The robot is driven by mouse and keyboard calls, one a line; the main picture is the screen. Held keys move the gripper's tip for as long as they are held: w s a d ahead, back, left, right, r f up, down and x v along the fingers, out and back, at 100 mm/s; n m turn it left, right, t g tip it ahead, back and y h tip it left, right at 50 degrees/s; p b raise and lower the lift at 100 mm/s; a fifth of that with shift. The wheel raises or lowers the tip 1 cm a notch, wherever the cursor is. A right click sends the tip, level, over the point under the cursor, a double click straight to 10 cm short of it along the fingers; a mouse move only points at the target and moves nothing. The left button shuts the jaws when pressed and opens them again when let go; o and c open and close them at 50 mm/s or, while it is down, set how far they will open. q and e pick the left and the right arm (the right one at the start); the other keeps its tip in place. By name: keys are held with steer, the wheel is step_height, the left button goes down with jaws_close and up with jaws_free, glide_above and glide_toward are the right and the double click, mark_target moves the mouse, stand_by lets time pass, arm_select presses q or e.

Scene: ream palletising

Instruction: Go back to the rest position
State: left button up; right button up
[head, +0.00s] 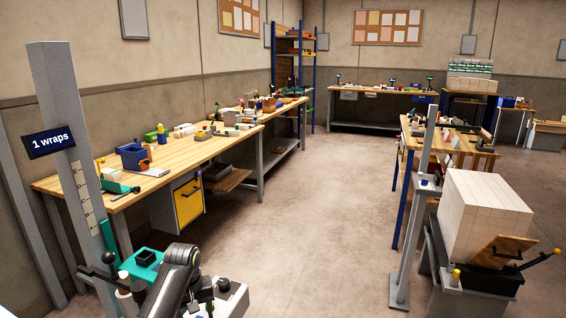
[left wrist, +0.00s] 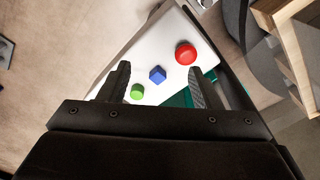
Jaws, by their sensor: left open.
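My left gripper (left wrist: 160,82) is open in the left wrist view, its two dark fingers apart with nothing between them. Beyond the fingers is a white panel (left wrist: 150,50) with a red round button (left wrist: 186,53), a blue button (left wrist: 157,75) and a green button (left wrist: 137,91). I cannot tell whether the fingers touch the panel. In the head view a dark arm, mine, shows at the bottom left, over the white surface (head: 234,302); its fingers are not clear there. My right gripper is in neither view.
A grey post (head: 75,130) with a "1 wraps" sign (head: 51,141) stands at the left. Wooden benches (head: 190,147) line the left wall. A pale block stack (head: 485,215) and a thin post (head: 415,200) stand at the right. The middle floor (head: 300,210) is clear.

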arm_select(q)
steer(key=s+a+f+m+t, duration=0.1)
steer(key=s+a+f, duration=0.1)
steer(key=s+f, duration=0.35)
steer(key=s+a+f, duration=0.2)
steer(key=s, duration=0.7)
steer(key=s+a+f+m+t, duration=0.1)
steer(key=s+f, duration=0.2)
steer(key=s, duration=0.4)
steer(key=s+a+r+m+t+y, duration=0.1)
steer(key=s+r, duration=0.2)
steer(key=s, duration=0.7)
steer(key=s+a+r+y, duration=0.1)
steer(key=s+a+r, duration=0.15)
steer(key=s, duration=0.75)
step_height(320, 180, down, 22)
steer(key=f+g, duration=0.1)
steer(key=s+f+g+h, duration=0.1)
steer(key=s+f, duration=1.4)
steer(key=f, duration=0.2)
steer(key=shift+d+g, duration=0.3)
